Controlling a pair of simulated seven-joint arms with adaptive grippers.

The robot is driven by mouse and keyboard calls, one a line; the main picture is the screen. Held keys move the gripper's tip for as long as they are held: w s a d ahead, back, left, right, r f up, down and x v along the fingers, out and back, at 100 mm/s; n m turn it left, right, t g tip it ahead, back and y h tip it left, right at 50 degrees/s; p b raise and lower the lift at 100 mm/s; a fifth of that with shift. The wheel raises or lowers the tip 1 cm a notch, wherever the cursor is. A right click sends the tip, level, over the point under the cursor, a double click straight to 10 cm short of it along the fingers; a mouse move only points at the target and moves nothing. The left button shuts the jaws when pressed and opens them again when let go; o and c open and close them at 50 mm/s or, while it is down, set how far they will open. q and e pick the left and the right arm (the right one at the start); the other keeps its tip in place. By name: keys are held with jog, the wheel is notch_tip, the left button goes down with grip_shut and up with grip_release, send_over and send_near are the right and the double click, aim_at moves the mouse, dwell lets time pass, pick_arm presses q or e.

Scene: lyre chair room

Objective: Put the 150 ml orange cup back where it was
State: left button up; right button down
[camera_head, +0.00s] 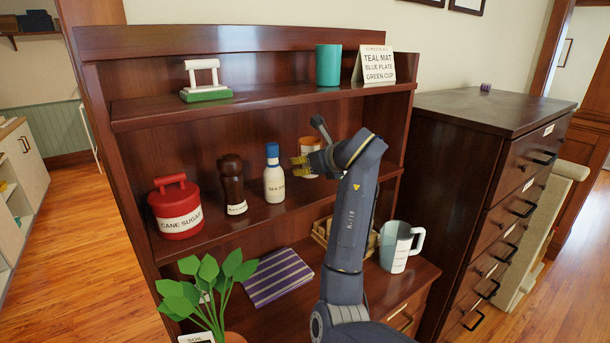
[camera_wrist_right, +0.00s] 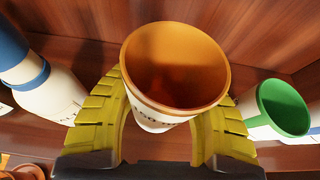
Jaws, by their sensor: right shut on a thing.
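The orange cup (camera_head: 310,143), with an orange inside and a white label band, is at the middle shelf of the dark wood cabinet. My right gripper (camera_head: 302,167) is shut on it, and my wrist hides part of it. In the right wrist view the cup (camera_wrist_right: 172,70) sits between the yellow fingers (camera_wrist_right: 168,125), mouth towards the camera. I cannot tell whether its base touches the shelf (camera_head: 250,222). My left gripper is not in view.
A sea salt bottle (camera_head: 274,180), a dark brown mill (camera_head: 232,184) and a red cane sugar jar (camera_head: 178,212) stand left of the cup. A green-topped white thing (camera_wrist_right: 285,108) stands close on its right. A grey jug (camera_head: 394,246) and striped cloth (camera_head: 278,277) are below.

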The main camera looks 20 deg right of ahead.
jog(key=shift+a+f, duration=0.1)
jog(key=shift+f, duration=1.65)
jog(key=shift+f, duration=0.1)
jog(key=c, duration=0.8)
grip_release()
jog(key=shift+c, duration=0.2)
jog(key=shift+s+d+r, duration=0.2)
jog(key=v, duration=1.1)
jog(key=shift+s, duration=0.25)
jog(key=shift+r, duration=0.1)
jog(key=shift+d, duration=0.1)
